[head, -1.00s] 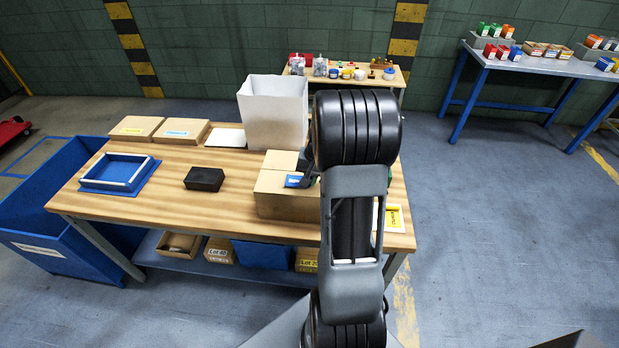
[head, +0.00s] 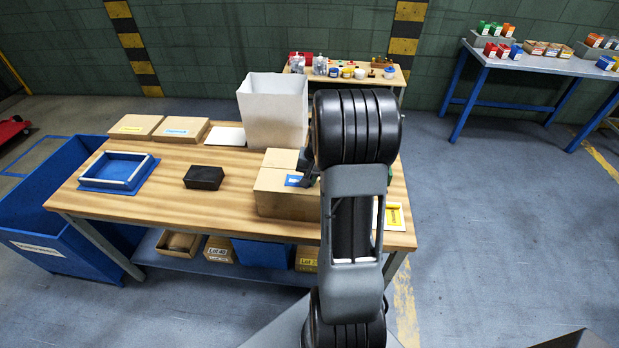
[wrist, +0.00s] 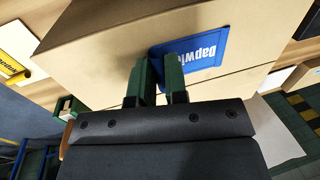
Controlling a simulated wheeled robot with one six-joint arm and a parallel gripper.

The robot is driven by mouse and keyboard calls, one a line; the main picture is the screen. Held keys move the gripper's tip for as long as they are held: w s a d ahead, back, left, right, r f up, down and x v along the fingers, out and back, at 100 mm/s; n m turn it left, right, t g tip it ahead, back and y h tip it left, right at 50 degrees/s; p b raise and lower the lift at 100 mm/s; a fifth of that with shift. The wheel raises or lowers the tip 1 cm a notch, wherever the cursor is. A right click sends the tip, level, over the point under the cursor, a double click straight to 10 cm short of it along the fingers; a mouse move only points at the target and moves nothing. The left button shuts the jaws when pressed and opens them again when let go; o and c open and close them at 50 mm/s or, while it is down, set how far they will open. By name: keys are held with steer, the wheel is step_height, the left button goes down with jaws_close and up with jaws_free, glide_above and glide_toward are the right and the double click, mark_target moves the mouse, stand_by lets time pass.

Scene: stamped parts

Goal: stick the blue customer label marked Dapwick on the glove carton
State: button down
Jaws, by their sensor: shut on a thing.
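The blue label (wrist: 192,56) reads "Dapwi…" in the wrist view, its end cut off from sight by its tilt and edge. It lies flat against, or very close over, the top of a brown carton (wrist: 110,42); I cannot tell if it touches. My gripper (wrist: 160,72) is shut at the label's near edge, its green fingers close over the carton. In the head view the label (head: 297,181) shows on the carton (head: 283,205), partly behind my arm, and my gripper (head: 307,168) is mostly hidden there.
A white bin (head: 272,110) stands behind the carton. A black block (head: 204,178) and a blue tray (head: 117,170) lie to the left on the bench (head: 150,210). A yellow label (head: 394,216) lies at the right edge. Bench space between block and carton is clear.

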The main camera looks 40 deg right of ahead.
steer(key=c, duration=1.1)
jaws_free()
steer(key=shift+f, duration=0.1)
steer(key=shift+s, duration=0.1)
steer(key=v, duration=1.4)
steer(key=s+a+n, duration=0.3)
steer(key=a, duration=0.4)
steer(key=s+a+n+t+h, duration=0.1)
steer(key=s+a+n, duration=0.2)
steer(key=a, duration=0.5)
steer(key=s+a+f+n+t, duration=0.1)
steer(key=s+a+n, duration=0.2)
steer(key=a, duration=0.5)
steer(key=shift+s+h, duration=0.4)
steer(key=shift+s, duration=0.15)
